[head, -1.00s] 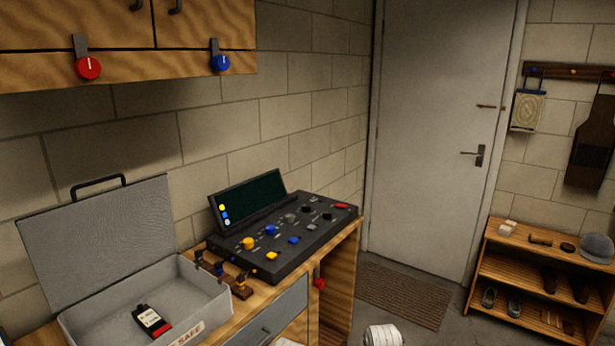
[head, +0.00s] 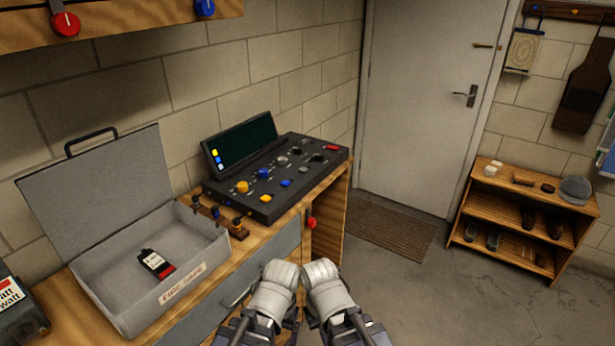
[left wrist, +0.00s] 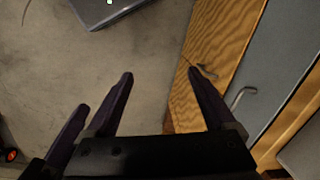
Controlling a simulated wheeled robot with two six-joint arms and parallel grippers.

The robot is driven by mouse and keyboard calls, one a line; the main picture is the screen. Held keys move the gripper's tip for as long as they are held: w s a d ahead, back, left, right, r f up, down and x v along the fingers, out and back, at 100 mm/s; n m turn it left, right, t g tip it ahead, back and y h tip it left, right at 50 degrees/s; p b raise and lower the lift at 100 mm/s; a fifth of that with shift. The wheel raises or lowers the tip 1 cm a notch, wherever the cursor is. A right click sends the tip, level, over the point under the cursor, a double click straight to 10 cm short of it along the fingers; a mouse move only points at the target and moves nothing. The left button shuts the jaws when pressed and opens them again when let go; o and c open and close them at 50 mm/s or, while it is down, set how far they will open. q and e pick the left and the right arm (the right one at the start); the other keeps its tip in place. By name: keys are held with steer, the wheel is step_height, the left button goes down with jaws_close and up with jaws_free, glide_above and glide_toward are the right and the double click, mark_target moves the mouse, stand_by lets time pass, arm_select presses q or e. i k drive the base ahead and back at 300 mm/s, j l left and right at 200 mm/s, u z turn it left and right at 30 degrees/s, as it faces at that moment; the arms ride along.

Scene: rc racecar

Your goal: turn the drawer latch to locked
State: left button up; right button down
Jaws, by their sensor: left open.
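The red knob (head: 311,223), which looks like the drawer latch, sits on the bench front to the right of the grey drawer front (head: 288,243). It is small, and I cannot tell which way it is turned. In the left wrist view, my left gripper (left wrist: 160,73) is open with nothing between its dark fingers, in front of the bench. The grey drawer (left wrist: 262,88) and its handle show to the right of the fingers. In the head view, both my arms are at the bottom centre, below the knob and apart from it. My right gripper's jaws cannot be made out clearly.
An open grey case (head: 122,301) holding a black-and-red item stands on the bench (head: 62,310). Behind it is a black control panel (head: 282,177). Two cabinet knobs are above. A wooden shoe shelf (head: 520,205) stands at right.

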mark_target(311, 222)
steer(key=i+l, duration=0.15)
steer(key=l, duration=0.2)
steer(key=i+l, duration=0.2)
steer(key=l, duration=0.15)
steer(key=i+l, duration=0.15)
steer(key=l, duration=0.2)
steer(key=i+l, duration=0.2)
steer(key=l, duration=0.15)
steer(key=i+l, duration=0.15)
steer(key=l, duration=0.2)
steer(key=u, duration=0.05)
